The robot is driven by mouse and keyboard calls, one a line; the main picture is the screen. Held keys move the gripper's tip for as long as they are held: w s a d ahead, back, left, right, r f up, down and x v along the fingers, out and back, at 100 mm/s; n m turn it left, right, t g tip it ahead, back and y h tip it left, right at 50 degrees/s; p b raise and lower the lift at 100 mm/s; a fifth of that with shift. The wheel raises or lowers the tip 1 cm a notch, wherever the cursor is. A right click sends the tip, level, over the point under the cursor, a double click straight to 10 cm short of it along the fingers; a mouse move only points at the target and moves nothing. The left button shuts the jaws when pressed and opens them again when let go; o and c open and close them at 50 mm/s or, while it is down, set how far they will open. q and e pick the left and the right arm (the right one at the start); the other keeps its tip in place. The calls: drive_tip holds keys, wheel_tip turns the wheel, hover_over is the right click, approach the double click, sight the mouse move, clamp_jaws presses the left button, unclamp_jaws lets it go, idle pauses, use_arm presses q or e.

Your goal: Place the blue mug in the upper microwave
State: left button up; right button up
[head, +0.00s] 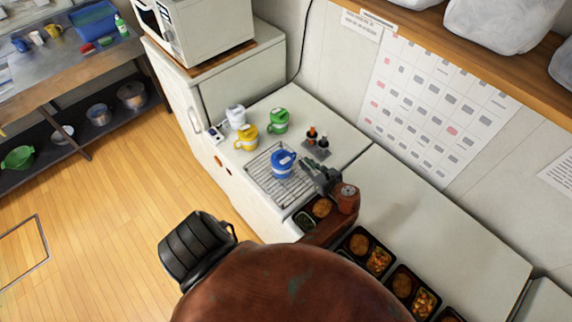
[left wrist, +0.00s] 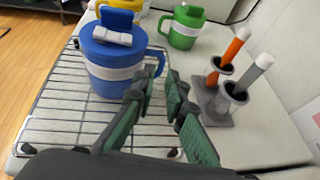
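The blue mug (head: 283,164), with a white band and a lid, stands upright on a wire rack. In the left wrist view the blue mug (left wrist: 115,67) has its handle on the right, close to my fingertips. My left gripper (head: 312,170) is at the mug's right side. In the left wrist view the left gripper (left wrist: 160,88) is open, with green finger pads apart and nothing between them. Contact with the handle cannot be told. A white microwave (head: 208,30) stands at the top left, cut off by the frame edge. My right gripper is not in view.
The wire rack (head: 262,180) lies on the white counter. Yellow (head: 246,138), white (head: 235,116) and green (head: 278,121) mugs stand behind. A holder with two bottles (left wrist: 220,100) is right of the mug. A calendar hangs on the wall.

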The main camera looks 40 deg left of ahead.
use_arm(q)
drive_tip(key=shift+w+a+f+m, duration=0.2)
drive_tip(key=shift+a+f, duration=0.2)
drive_tip(key=shift+f, duration=0.15)
drive_tip(key=shift+w+a+f+m, duration=0.15)
drive_tip(key=shift+a+f, duration=0.2)
drive_tip(key=shift+f, duration=0.2)
drive_tip(key=p+x, duration=0.1)
drive_tip(key=x, duration=0.4)
drive_tip(key=shift+a+r, duration=0.1)
drive_tip(key=shift+a, duration=0.05)
drive_tip(key=shift+w+a, duration=0.1)
drive_tip(key=shift+a, duration=0.05)
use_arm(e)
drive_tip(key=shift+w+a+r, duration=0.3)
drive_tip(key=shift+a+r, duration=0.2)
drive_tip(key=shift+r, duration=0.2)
use_arm(q)
drive_tip(key=shift+c, duration=0.6)
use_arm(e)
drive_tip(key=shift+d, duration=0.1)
use_arm(q)
clamp_jaws()
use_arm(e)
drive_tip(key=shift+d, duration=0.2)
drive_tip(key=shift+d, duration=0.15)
use_arm(q)
drive_tip(key=shift+r, duration=0.1)
